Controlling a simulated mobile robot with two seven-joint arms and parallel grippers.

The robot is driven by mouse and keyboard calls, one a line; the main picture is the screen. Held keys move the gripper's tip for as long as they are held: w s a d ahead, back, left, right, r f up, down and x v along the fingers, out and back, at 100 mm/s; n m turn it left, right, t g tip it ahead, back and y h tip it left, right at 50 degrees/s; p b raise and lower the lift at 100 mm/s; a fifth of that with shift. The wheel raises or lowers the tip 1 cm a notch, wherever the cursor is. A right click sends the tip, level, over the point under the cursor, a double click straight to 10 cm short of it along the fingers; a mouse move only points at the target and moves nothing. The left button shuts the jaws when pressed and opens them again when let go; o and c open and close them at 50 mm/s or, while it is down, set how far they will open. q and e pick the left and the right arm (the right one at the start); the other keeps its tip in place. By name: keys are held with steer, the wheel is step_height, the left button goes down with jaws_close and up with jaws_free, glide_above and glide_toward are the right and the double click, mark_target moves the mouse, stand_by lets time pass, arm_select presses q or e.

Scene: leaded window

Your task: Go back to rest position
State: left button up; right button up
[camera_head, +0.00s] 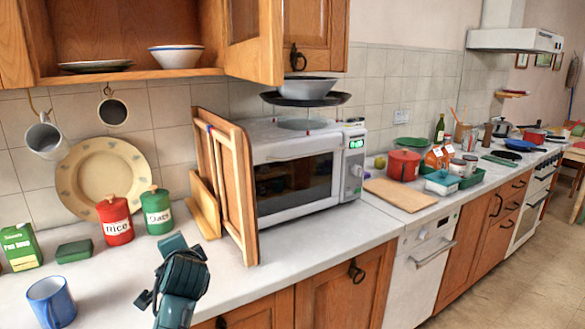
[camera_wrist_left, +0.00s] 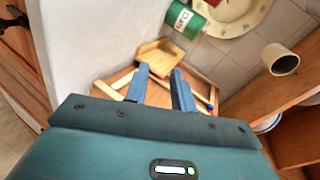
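My left gripper (camera_head: 180,278) is a dark teal shape above the near edge of the white worktop, low in the head view. It is in front of the red and green canisters and left of the wooden rack. In the left wrist view its two blue fingers (camera_wrist_left: 160,70) stand apart with nothing held between them. Beyond them are the wooden rack (camera_wrist_left: 157,55) and the green canister (camera_wrist_left: 186,18), seen tilted. My right gripper is in neither view.
The wooden rack (camera_head: 250,200) leans by the microwave (camera_head: 300,172). A red canister (camera_head: 115,220), a green canister (camera_head: 156,210) and a blue mug (camera_head: 52,302) stand on the worktop. A cutting board (camera_head: 398,193) lies farther right.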

arm_select(q)
steer(key=s+d+f+n+h, duration=0.1)
steer(key=s+d+f+h, duration=0.15)
steer(key=s+f, duration=0.6)
steer(key=s+d+f+n+h, duration=0.1)
steer(key=s+d+f+h, duration=0.15)
steer(key=s+f, duration=0.65)
steer(key=s+d+f+n+h, duration=0.1)
steer(key=s+f+n, duration=0.1)
steer(key=s+f, duration=0.2)
steer(key=s+d+f+n+g+h, duration=0.1)
steer(key=s+f, duration=0.4)
steer(key=s, duration=0.5)
steer(key=shift+d+n+g+h, duration=0.3)
steer(key=shift+d+n+h, duration=0.5)
steer(key=shift+n, duration=0.3)
steer(key=shift+s+d+f, duration=0.15)
steer(key=shift+s, duration=0.05)
